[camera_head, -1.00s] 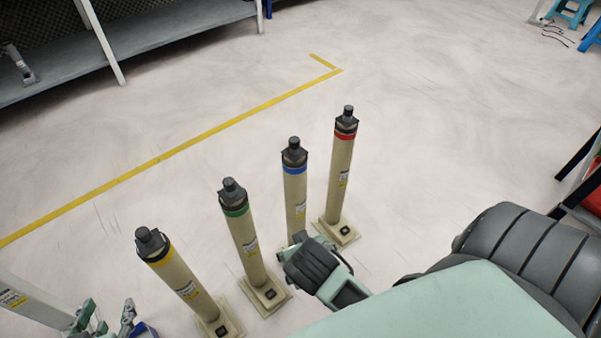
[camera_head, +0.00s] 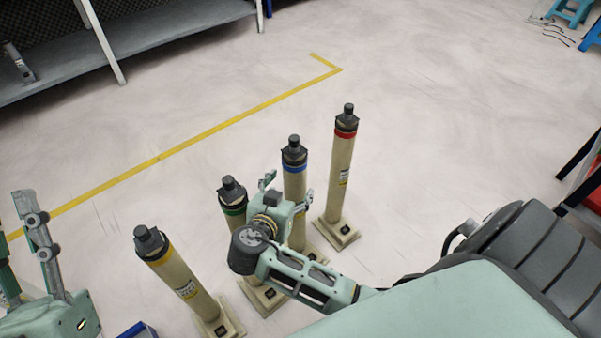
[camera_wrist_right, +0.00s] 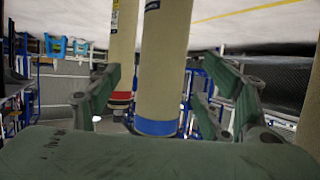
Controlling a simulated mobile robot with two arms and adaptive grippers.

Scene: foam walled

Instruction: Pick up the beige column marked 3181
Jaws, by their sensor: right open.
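Several beige columns stand on square bases, with dark caps and coloured bands: yellow (camera_head: 178,272), green (camera_head: 232,210), blue (camera_head: 294,178) and red (camera_head: 341,165). Their labels are too small to read, so I cannot tell which is marked 3181. My right gripper (camera_head: 288,190) is open at the blue-banded column, hiding part of it and of the green-banded one. In the right wrist view, the blue-banded column (camera_wrist_right: 163,75) stands between the spread fingers (camera_wrist_right: 168,88), and the red-banded column (camera_wrist_right: 122,45) is behind to the left. My left gripper (camera_head: 28,235) is at the lower left, partly cut off.
A grey shelf (camera_head: 160,40) stands at the upper left. A yellow floor line (camera_head: 200,137) runs behind the columns. Blue stools (camera_head: 572,12) are at the top right. The floor behind and right of the columns is clear.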

